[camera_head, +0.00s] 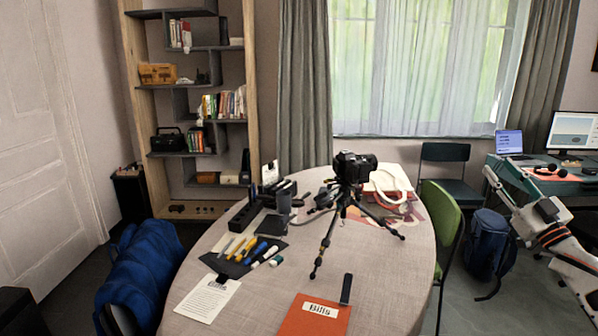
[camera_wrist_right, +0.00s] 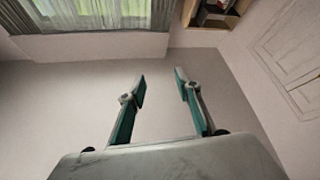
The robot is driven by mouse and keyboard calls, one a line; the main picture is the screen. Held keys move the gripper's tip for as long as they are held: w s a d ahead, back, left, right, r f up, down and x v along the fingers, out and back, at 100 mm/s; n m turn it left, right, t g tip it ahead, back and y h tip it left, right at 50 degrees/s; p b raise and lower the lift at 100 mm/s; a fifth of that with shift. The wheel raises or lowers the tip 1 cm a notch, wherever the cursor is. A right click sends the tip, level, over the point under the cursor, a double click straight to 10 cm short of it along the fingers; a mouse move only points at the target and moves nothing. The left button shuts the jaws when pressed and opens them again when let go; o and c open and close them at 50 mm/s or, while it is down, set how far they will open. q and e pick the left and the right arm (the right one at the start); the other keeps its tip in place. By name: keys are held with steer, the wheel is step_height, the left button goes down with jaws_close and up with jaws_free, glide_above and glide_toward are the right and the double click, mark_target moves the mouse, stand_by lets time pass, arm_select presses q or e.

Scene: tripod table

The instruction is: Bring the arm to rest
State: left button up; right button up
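My right arm comes in from the right edge of the head view, raised to the right of the table. Its gripper (camera_head: 503,178) is apart from the table and everything on it. In the right wrist view the gripper (camera_wrist_right: 161,84) has its two teal-padded fingers spread with nothing between them; it is open and empty. A black camera on a tripod (camera_head: 346,195) stands upright on the round table (camera_head: 385,275). My left gripper is in neither view.
An orange folder (camera_head: 315,318), a sheet of paper (camera_head: 208,298) and several markers (camera_head: 253,250) lie on the table. A green chair (camera_head: 447,225) and a blue backpack (camera_head: 490,245) stand between table and right arm. A desk with a monitor (camera_head: 573,132) is behind the arm.

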steer(key=w+d+f+m+g+h, duration=0.1)
steer(key=d+f+g+h, duration=0.2)
steer(key=d+f+h, duration=0.3)
steer(key=w+d+f+g+h, duration=0.2)
steer(key=d+f+h, duration=0.3)
steer(key=d+h, duration=0.15)
steer(key=s+a+f+n+g+y, duration=0.15)
steer(key=s+a+f, duration=0.25)
steer(key=a+f, duration=0.55)
steer(key=s+a+f+m+g+y, duration=0.1)
steer(key=s+a+f+y, duration=0.35)
steer(key=f, duration=0.85)
steer(key=s+a+f+g+y, duration=0.2)
steer(key=s+a+f+g, duration=0.1)
steer(key=s+a+f, duration=1.4)
steer(key=s+a+f+m+g, duration=0.1)
steer(key=s+a+f, duration=0.1)
steer(key=s+a, duration=0.4)
steer(key=s+a+f+m+g, duration=0.1)
steer(key=s+a, duration=0.5)
steer(key=s, duration=0.5)
steer(key=shift+s+f+y, duration=0.35)
steer(key=shift+s+y, duration=0.05)
steer(key=shift+y, duration=0.05)
